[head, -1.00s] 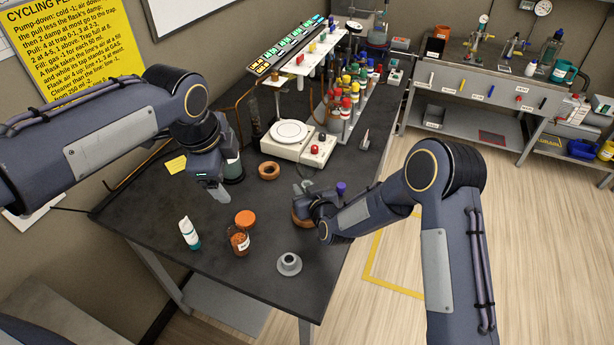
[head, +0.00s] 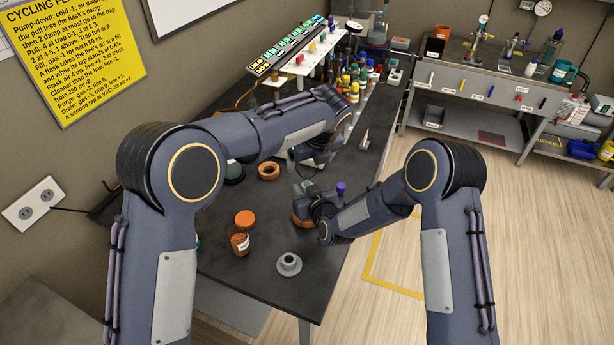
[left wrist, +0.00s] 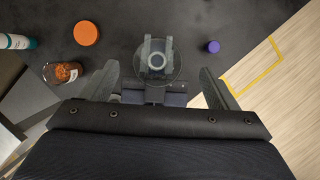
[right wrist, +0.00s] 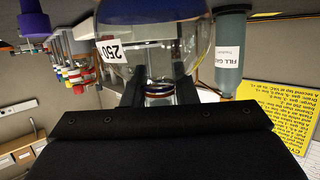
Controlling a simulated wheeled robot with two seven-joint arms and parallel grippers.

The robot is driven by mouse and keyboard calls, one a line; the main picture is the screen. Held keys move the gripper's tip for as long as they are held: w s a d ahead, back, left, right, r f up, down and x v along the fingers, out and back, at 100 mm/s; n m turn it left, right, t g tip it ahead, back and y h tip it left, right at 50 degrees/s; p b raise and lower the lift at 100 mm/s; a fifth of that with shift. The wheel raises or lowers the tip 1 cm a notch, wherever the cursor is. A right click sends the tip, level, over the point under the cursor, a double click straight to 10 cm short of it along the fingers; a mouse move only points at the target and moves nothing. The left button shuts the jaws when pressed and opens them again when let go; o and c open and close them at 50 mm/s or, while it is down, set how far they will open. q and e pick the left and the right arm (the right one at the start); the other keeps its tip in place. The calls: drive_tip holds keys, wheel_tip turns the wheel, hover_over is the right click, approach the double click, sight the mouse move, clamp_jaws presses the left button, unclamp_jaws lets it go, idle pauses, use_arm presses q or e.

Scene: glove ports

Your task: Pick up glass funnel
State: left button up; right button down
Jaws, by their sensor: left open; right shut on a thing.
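I cannot make out the glass funnel for certain. A small grey flanged piece with a round opening (head: 289,263) stands on the dark bench near its front edge; I cannot tell whether it is glass. My left gripper (left wrist: 160,88) is open and empty above the right gripper. Its view looks down on the right fingers and a clear round glass outline (left wrist: 154,75) around them; whether this is only the flask is unclear.
A purple cap (head: 341,187) stands just right of the flask. A brown jar (head: 239,242) and an orange lid (head: 245,218) lie to the left. An empty cork ring (head: 268,171) and several capped bottles are farther back. Bare bench (head: 240,277) shows at the front.

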sight(305, 172)
use_arm(q)
drive_tip(key=shift+x, duration=3.2)
drive_tip(key=shift+s+a, duration=0.1)
drive_tip(key=shift+c, duration=0.2)
drive_tip(key=c, duration=1)
drive_tip(key=shift+r, duration=0.1)
wheel_tip(305, 172, up, 10)
drive_tip(key=shift+f, duration=0.1)
